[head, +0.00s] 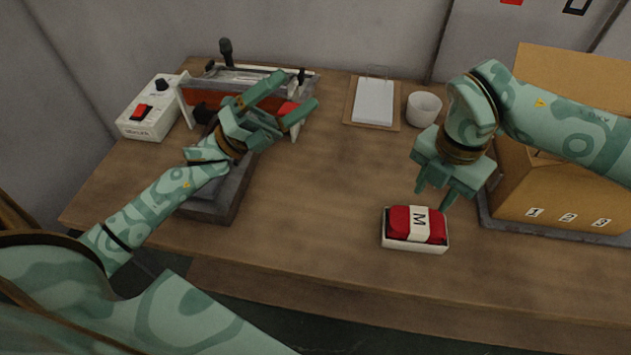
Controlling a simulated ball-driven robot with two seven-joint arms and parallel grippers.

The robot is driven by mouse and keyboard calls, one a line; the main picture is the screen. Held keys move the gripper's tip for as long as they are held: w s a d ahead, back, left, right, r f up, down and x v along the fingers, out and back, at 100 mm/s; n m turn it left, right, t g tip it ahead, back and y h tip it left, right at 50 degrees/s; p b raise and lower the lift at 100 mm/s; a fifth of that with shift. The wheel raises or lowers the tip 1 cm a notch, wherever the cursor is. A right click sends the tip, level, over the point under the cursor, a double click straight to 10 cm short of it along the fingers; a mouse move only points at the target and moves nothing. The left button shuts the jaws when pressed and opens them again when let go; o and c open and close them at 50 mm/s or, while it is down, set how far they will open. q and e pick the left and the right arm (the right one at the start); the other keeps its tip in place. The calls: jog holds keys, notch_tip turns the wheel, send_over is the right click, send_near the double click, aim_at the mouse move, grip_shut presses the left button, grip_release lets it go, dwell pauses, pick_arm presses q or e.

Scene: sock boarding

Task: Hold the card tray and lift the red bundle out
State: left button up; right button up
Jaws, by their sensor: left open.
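The red bundle (401,222) has a white paper band marked "M" around it. It lies in the small white card tray (413,246) near the front of the table, right of centre. My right gripper (434,198) hangs just above and behind the tray, fingers pointing down and apart, with nothing between them. It appears clear of the bundle. My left gripper (298,89) is open, well away at the back left, in front of a machine. Its spread fingers point to the upper right and hide part of the machine.
The machine (186,105) and a white control box (150,107) with a red switch stand back left. A paper pad (373,102) and white cup (424,109) are behind the tray. A numbered cardboard box (563,190) stands right. The table's middle (320,180) is clear.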

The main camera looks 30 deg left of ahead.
pick_arm(q)
jog(key=d+f+m+g+y, duration=0.1)
jog(key=d+f+m+g, duration=0.5)
jog(key=f, duration=0.3)
jog(key=m+g+y, duration=0.3)
jog(key=m+g, duration=0.3)
jog(key=m, duration=0.5)
send_near(385, 222)
jog(key=a+r, duration=0.1)
jog(key=a, duration=0.1)
jog(key=s+a+r, duration=0.1)
jog(key=a+r, duration=0.1)
jog(key=shift+r, duration=0.2)
jog(key=shift+s+f+m+y, duration=0.25)
jog(key=shift+f+m+y, duration=0.2)
jog(key=shift+m, duration=0.45)
jog(key=x, duration=1.6)
jog(key=shift+s+d+f, duration=0.1)
jog(key=shift+s+d, duration=0.05)
jog(key=shift+d, duration=0.05)
